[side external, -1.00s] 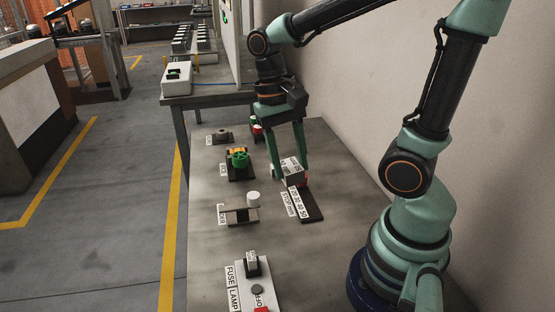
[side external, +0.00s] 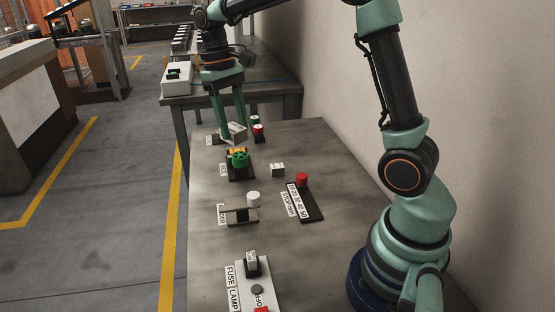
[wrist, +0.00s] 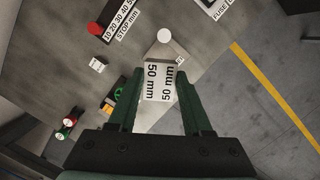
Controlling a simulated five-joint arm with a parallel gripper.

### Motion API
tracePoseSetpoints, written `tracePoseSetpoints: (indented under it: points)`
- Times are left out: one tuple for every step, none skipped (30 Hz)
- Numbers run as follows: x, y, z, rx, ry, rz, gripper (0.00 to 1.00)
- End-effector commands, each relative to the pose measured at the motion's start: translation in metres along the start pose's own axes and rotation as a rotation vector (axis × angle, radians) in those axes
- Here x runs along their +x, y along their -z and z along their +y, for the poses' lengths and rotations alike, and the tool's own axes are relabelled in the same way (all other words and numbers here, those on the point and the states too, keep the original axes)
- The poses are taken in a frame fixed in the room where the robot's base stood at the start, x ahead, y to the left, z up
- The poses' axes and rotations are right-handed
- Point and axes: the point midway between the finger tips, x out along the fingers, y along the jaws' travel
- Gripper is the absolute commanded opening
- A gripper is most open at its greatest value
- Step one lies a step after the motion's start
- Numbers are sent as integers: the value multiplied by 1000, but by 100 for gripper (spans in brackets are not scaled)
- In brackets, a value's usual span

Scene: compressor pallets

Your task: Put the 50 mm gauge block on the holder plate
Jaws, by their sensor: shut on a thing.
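The pale gauge block (side external: 237,132) is between the fingers of my gripper (side external: 228,128), near the far end of the table. In the wrist view, the block (wrist: 158,80) reads "50 mm" on two faces and my gripper (wrist: 160,98) is shut on it. The block looks tilted in the side view. Below it, the far-left table plate is mostly hidden; only its white label (side external: 211,140) shows. I cannot read that label, so I cannot tell whether this is the holder plate, nor whether the block touches it.
A green valve-like part (side external: 240,158) is close in front. Green and red buttons (side external: 258,130) stand just right. A small white block (side external: 277,169) and a dark stop plate (side external: 308,205) with a red knob lie nearer. A white cylinder (side external: 253,198) stands by another plate.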

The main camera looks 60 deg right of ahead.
Motion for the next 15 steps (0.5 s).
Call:
tracePoseSetpoints:
  points:
    - [4,2,0,-4,0,-1,0]
    - [7,3,0,-5,0,-1,0]
    - [13,4,0,-7,0,-2,0]
    - [19,5,0,-7,0,-3,0]
    - [25,6,0,-7,0,-4,0]
    - [34,7,0,-6,0,-5,0]
    - [41,9,0,-6,0,-5,0]
    - [48,10,0,-6,0,-5,0]
    - [58,11,-1,-6,0,-6,0]
    - [65,13,-1,-6,0,-5,0]
    - [72,14,-1,-6,0,-5,0]
    - [81,16,-1,-5,0,-6,0]
    - [88,17,-1,-5,0,-5,0]
    - [95,19,-2,-5,0,-4,0]
    - [104,20,-2,-5,0,-5,0]
